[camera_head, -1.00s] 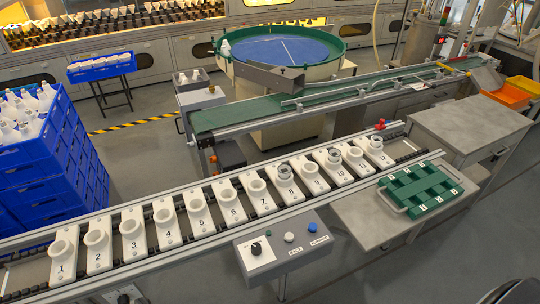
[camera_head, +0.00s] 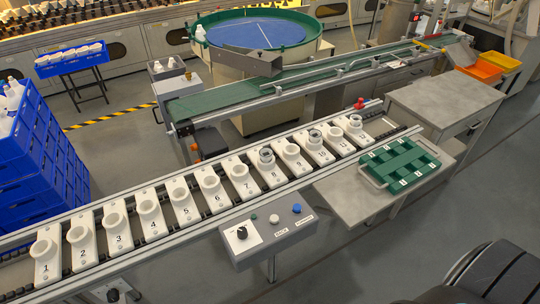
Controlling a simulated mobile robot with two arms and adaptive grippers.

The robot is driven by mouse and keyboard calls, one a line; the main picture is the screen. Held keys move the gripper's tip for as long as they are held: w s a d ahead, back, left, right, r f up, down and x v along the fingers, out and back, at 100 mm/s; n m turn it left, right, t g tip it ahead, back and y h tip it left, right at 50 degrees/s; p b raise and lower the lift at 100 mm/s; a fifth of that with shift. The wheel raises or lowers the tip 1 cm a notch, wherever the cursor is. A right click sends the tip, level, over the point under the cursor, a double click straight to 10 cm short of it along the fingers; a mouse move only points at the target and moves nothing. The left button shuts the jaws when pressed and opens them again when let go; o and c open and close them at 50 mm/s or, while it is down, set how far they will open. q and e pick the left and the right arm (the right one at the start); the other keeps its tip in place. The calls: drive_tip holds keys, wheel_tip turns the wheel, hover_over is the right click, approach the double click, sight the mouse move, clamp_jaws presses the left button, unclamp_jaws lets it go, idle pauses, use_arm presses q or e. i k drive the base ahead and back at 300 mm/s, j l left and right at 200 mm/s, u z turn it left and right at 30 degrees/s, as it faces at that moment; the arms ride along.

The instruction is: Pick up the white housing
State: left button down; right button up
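Several white pieces could be the housing, and I cannot tell which one is meant. One white piece (camera_head: 200,33) stands at the left rim of the round green-rimmed feeder bowl (camera_head: 285,52). White bottle-shaped pieces (camera_head: 14,90) stand in the top of the stacked blue crates (camera_head: 35,150) at the left. Small white pieces lie in a blue tray (camera_head: 72,63) on a stand. A row of numbered white holders (camera_head: 150,215) sits on the near conveyor. Neither gripper can be made out; a dark rounded part of mine fills the bottom right corner.
A grey control box (camera_head: 268,235) with a knob and buttons juts out in front of the conveyor. A green compartment tray (camera_head: 400,165) lies on a side table. A green belt (camera_head: 260,93) runs behind. Open floor lies at the lower right.

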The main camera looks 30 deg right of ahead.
sight(356, 119)
drive_tip(key=z, duration=1.5)
